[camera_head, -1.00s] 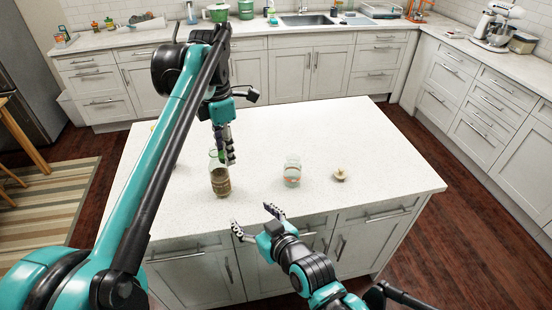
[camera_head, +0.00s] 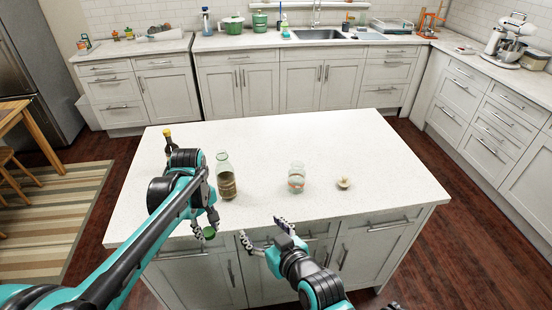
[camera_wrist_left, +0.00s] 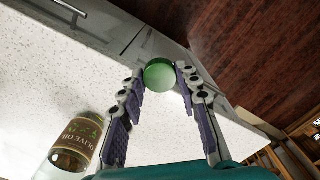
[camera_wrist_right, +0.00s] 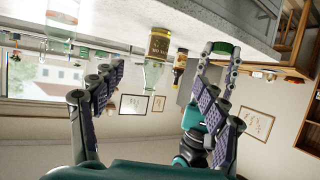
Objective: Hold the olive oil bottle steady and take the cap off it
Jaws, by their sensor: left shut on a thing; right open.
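The olive oil bottle (camera_head: 227,184) stands upright on the white island with no cap on its neck. Its label shows in the left wrist view (camera_wrist_left: 78,138) and it hangs upside down in the right wrist view (camera_wrist_right: 158,48). My left gripper (camera_head: 206,228) is shut on the round green cap (camera_wrist_left: 160,74), held at its fingertips near the island's front edge, away from the bottle. The cap also shows in the right wrist view (camera_wrist_right: 222,48). My right gripper (camera_head: 264,233) is open and empty in front of the island, apart from the bottle.
On the island (camera_head: 290,136), a clear glass jar (camera_head: 296,178) stands right of the bottle and a small pale lidded item (camera_head: 344,183) lies further right. A dark bottle (camera_head: 168,142) stands behind my left arm. The island's right side is clear.

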